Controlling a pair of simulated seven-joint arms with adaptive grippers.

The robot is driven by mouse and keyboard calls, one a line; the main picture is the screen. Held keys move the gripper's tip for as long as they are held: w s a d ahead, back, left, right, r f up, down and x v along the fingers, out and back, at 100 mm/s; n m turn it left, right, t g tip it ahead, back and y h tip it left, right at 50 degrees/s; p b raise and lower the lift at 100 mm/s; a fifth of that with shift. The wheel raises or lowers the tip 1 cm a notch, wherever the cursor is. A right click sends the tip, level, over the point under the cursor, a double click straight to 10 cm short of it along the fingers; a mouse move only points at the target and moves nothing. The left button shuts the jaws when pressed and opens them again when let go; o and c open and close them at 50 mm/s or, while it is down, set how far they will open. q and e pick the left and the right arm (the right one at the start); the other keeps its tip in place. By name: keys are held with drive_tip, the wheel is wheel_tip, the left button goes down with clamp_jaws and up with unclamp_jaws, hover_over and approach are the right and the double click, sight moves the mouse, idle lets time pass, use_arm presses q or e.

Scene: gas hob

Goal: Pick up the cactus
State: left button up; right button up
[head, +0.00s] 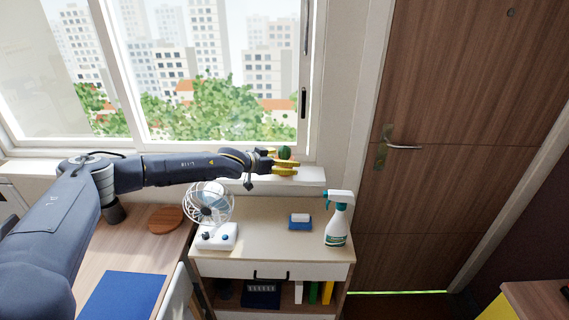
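The small green cactus (284,153) stands on the white window sill, at the sill's right part below the window frame. My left gripper (284,166) reaches in from the left at the height of the sill, its yellow fingers right at the cactus. The fingers cover the lower part of the cactus and its pot, so I cannot tell whether they touch it or are closed on it. My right gripper is not in view.
Below the sill, a cabinet (270,215) carries a white fan (209,205), a blue-and-white sponge-like block (300,222) and a spray bottle (337,222). The window frame (304,100) rises close behind the gripper. A wooden door (440,200) is at the right.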

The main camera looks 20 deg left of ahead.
use_arm(q)
drive_tip(key=shift+w+d+f, duration=0.15)
drive_tip(key=shift+w+d, duration=0.05)
drive_tip(key=shift+w, duration=0.1)
drive_tip(key=shift+c, duration=0.2)
drive_tip(key=c, duration=1.4)
